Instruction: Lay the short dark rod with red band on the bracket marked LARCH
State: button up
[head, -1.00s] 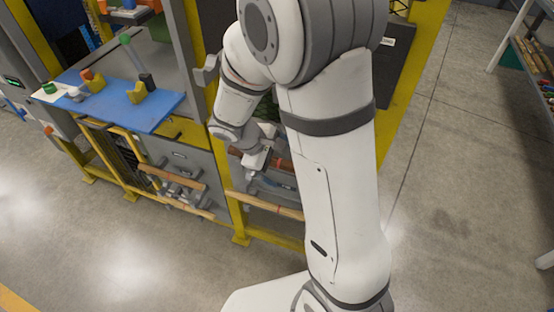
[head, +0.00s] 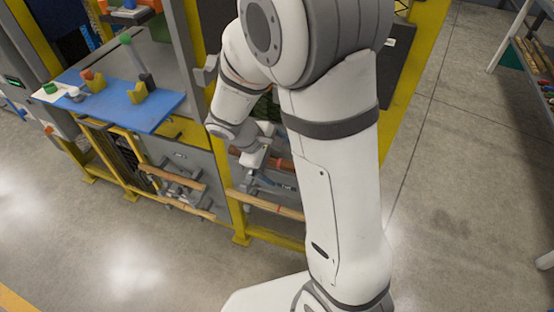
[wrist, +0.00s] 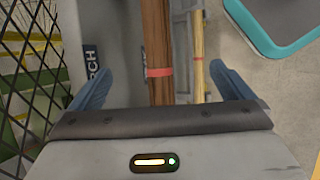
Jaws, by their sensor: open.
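The dark brown rod with a red band (wrist: 158,72) runs lengthwise up the wrist view. My gripper (wrist: 160,88) is open, with one blue finger on each side of the rod and a visible gap to each. A dark label (wrist: 93,65) left of the rod shows letters ending in "RCH"; its start is cut off or hidden. In the head view, a reddish-brown rod (head: 280,163) lies beside my gripper (head: 262,174) at the front of the yellow-framed station. The bracket under the rod is mostly hidden, so I cannot tell how the rod rests.
A paler rod with a red band (wrist: 198,55) lies right of the dark one. A teal-rimmed grey tray (wrist: 280,25) is at upper right, and black mesh (wrist: 30,60) at left. More racked rods (head: 178,177) are left of my gripper. The floor in front is clear.

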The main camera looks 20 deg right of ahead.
jog(key=v, duration=0.4)
jog(key=shift+w, duration=0.1)
jog(key=s+a+b, duration=0.1)
jog(key=a, duration=1.1)
jog(key=shift+s, duration=0.25)
jog(key=shift+r, duration=0.2)
jog(key=p+v, duration=0.6)
jog(key=v, duration=0.2)
jog(key=shift+a+r, duration=0.2)
jog(key=shift+r, duration=0.05)
dwell(0.5)
